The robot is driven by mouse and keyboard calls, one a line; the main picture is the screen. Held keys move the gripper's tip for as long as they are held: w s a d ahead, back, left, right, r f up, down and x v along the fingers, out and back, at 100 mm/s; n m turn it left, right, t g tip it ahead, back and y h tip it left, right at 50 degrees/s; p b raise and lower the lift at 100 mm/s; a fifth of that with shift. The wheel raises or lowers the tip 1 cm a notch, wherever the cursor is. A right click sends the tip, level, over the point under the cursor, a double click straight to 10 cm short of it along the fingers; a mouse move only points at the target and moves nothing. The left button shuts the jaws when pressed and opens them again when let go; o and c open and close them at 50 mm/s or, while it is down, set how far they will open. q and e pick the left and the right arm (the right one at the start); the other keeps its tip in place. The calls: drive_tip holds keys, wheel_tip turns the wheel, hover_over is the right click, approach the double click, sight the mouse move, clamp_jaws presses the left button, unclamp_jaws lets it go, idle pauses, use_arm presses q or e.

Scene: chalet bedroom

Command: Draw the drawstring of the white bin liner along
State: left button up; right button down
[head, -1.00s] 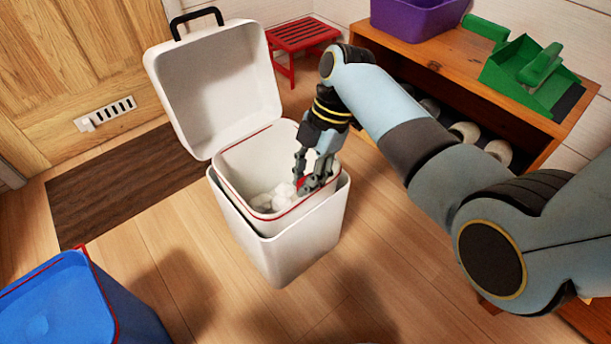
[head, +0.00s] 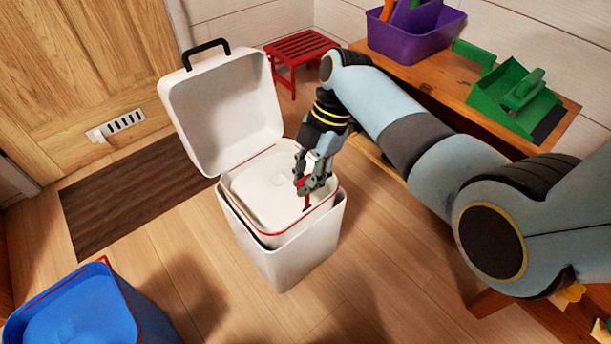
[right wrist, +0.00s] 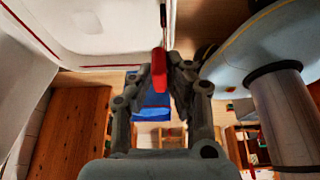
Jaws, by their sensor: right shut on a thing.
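The white bin (head: 290,258) stands on the floor with its lid (head: 225,105) tipped back. The white bin liner (head: 262,190) sits in its mouth. A pale, nearly flat surface now covers the liner's top, and a red line runs around its rim. My right gripper (head: 310,187) is over the right side of the liner, shut on the red drawstring (head: 307,204). In the right wrist view the drawstring's red loop (right wrist: 159,68) is between the fingertips (right wrist: 163,72). The fingers partly hide it. My left gripper is out of view.
A blue bin (head: 75,310) with a red-edged liner stands at the lower left. A brown mat (head: 130,195) lies by the wooden door. A red stool (head: 300,55) is behind the bin. A wooden shelf (head: 425,80) at the right bears a purple caddy (head: 415,38) and green dustpan (head: 515,100).

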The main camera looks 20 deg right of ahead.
drive_tip(key=c, duration=1.3)
unclamp_jaws()
drive_tip(key=v, duration=1.2)
drive_tip(key=shift+f, duration=0.1)
